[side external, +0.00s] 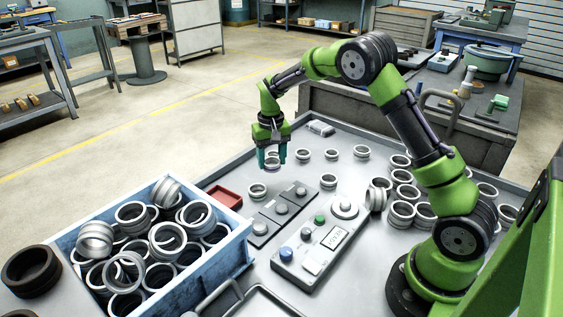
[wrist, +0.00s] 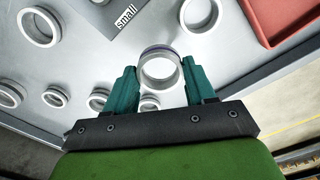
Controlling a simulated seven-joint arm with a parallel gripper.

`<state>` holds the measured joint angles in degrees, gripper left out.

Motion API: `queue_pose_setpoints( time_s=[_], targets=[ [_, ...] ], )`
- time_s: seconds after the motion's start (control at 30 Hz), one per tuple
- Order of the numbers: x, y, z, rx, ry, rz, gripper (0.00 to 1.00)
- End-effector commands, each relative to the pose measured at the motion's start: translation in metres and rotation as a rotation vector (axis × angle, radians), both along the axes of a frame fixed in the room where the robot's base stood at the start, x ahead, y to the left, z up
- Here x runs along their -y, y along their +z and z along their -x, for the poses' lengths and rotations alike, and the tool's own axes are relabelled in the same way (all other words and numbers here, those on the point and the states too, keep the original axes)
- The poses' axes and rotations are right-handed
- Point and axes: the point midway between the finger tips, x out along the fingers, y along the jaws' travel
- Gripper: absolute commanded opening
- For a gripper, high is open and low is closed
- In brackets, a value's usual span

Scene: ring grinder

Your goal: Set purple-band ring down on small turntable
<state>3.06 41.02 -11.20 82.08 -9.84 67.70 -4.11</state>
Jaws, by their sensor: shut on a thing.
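In the wrist view, the purple-band ring (wrist: 161,68) is a pale metal ring with a thin dark bluish-purple band along its far edge. It sits between the two teal fingers of my gripper (wrist: 159,66), which is shut on it. A plate labelled "small" (wrist: 125,14) is cut off at the top of the wrist view. Dark plates with small round discs (side external: 283,209) stand right of and nearer than my gripper; I cannot tell which is the small turntable.
A blue crate (side external: 249,240) full of rings stands at the left front. A red tray (side external: 226,196) lies beside it. A control box (side external: 305,262) with buttons stands in front. Loose rings (side external: 257,190) lie below and around my gripper, with several more (side external: 405,212) at right.

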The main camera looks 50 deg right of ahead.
Motion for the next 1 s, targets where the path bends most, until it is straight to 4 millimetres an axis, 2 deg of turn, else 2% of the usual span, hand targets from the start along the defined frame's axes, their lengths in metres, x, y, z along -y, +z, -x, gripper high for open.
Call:
queue_pose_setpoints(
  time_s=[0.03,0.27,0.37,0.47,0.63,0.8,1.0],
  targets=[
    [0.0,0.012,-0.001,0.005,0.001,0.001,0.21],
    [0.002,0.049,-0.001,0.004,-0.003,0.001,0.21],
    [0.005,0.071,0.003,0.006,-0.014,0.002,0.21],
    [0.009,0.088,0.027,0.004,-0.029,0.0,0.21],
    [0.014,0.099,0.088,0.002,-0.044,-0.001,0.21],
    [0.012,0.091,0.152,0.002,-0.043,-0.001,0.21],
    [0.003,0.069,0.212,0.001,-0.026,0.0,0.21]
  ],
)
